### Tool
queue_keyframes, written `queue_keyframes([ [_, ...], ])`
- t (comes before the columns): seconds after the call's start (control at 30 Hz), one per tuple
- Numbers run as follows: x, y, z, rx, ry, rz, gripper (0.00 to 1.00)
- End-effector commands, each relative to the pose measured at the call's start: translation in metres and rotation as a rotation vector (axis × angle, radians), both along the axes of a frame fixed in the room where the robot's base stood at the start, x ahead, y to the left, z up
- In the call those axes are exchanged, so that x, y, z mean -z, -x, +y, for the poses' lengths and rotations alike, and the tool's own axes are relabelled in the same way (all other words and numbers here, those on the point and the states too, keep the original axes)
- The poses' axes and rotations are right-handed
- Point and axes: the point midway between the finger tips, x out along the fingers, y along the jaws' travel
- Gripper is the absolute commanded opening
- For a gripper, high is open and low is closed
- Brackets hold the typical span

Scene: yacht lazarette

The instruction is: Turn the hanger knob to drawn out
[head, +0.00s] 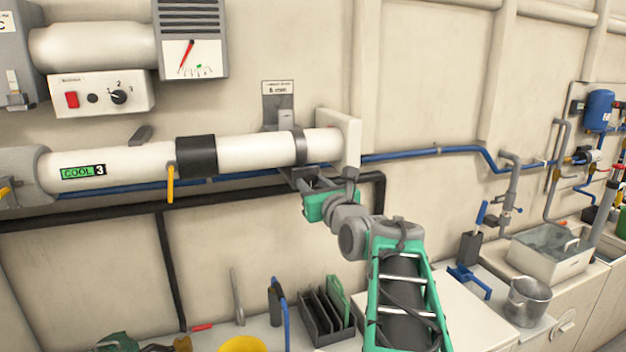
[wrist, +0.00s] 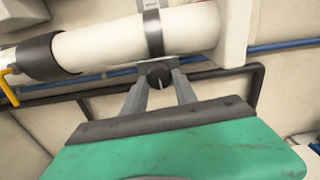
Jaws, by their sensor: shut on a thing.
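The hanger knob (wrist: 159,76) is a small round black knob with a pale pointer line. It sits just under the white pipe (wrist: 130,45), below the grey hanger strap (wrist: 153,35). My gripper (wrist: 160,84) has its two grey fingers on either side of the knob, shut on it. In the head view my gripper (head: 300,181) reaches up under the pipe at the hanger strap (head: 299,145). The knob is hidden there behind my gripper. A small label plate (head: 278,88) is on the hanger bracket above the pipe.
A blue pipe (head: 425,151) and a black pipe (head: 90,217) run along the wall near my gripper. A yellow lever (head: 170,184) hangs from the white pipe at left. Below are a dark rack (head: 322,318), a sink (head: 545,254) and a metal pot (head: 527,300).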

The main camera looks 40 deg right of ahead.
Motion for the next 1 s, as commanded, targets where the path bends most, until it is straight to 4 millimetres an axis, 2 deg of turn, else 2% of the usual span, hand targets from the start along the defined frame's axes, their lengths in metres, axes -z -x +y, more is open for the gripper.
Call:
queue_keyframes([
  [0.63,0.0006,-0.0002,0.0004,-0.001,-0.056,-0.014,0.00],
  [0.67,0.0006,-0.0002,0.0004,-0.001,-0.056,-0.014,0.36],
  [0.9,0.0003,-0.0002,0.0002,0.000,-0.055,-0.015,0.55],
  [1.0,0.0002,-0.0001,0.0003,0.000,-0.055,-0.015,0.55],
])
